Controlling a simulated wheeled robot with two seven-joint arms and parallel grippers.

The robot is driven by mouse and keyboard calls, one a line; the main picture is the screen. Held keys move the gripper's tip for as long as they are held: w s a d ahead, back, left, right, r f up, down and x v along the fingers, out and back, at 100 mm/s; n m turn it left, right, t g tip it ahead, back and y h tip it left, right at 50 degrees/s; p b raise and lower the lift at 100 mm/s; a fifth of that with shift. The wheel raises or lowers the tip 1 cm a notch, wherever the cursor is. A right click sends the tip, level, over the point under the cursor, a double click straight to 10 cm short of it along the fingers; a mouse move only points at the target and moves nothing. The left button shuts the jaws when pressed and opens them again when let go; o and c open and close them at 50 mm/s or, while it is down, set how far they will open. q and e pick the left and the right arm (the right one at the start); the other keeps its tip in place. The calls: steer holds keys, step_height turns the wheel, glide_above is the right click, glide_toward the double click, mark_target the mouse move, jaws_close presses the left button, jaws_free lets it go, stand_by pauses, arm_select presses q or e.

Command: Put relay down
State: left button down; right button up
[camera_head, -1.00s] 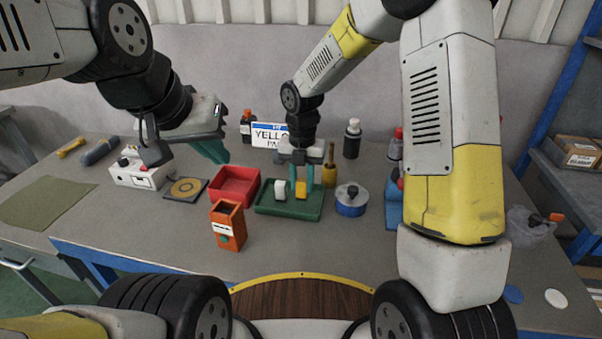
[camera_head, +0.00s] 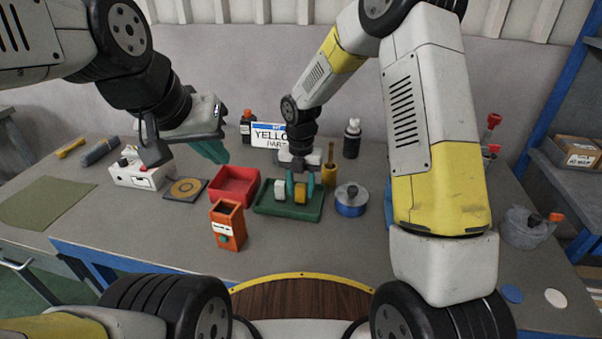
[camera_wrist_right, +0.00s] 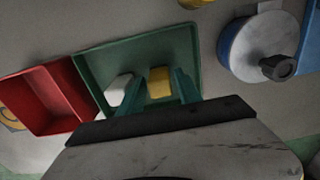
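The task's relay appears to be the small yellow block (camera_head: 301,193) over the green tray (camera_head: 265,209). My right gripper (camera_head: 300,187) points down with one teal finger on each side of it. I cannot tell whether the block touches the tray floor. A white block (camera_head: 280,188) is in the tray just left of the fingers; it also shows in the right wrist view (camera_wrist_right: 118,89).
The red bin (camera_head: 216,197) adjoins the tray on the left. An orange box (camera_head: 228,236) stands in front. A blue-sided pot (camera_head: 350,206) and a yellow holder (camera_head: 329,176) are right of the tray. The sign (camera_head: 268,136) stands behind.

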steer(key=shift+o, duration=0.2)
step_height(320, 180, up, 11)
step_height(320, 180, up, 7)
steer(key=m+t, duration=0.1)
steer(key=m, duration=0.5)
glide_above(301, 185)
steer(key=s+d, duration=0.3)
steer(key=d, duration=0.1)
steer(key=s+d+r+m+t+y, duration=0.1)
steer(key=s+d+r+m, duration=0.3)
steer(key=s+m, duration=0.5)
steer(key=s+d+r+m+t+y, duration=0.1)
steer(key=s+d+r+m+t, duration=0.3)
steer(key=s+m, duration=0.6)
steer(key=shift+s+d+m, duration=0.15)
steer(key=shift+d+m, duration=1.1)
steer(key=shift+m, duration=2.85)
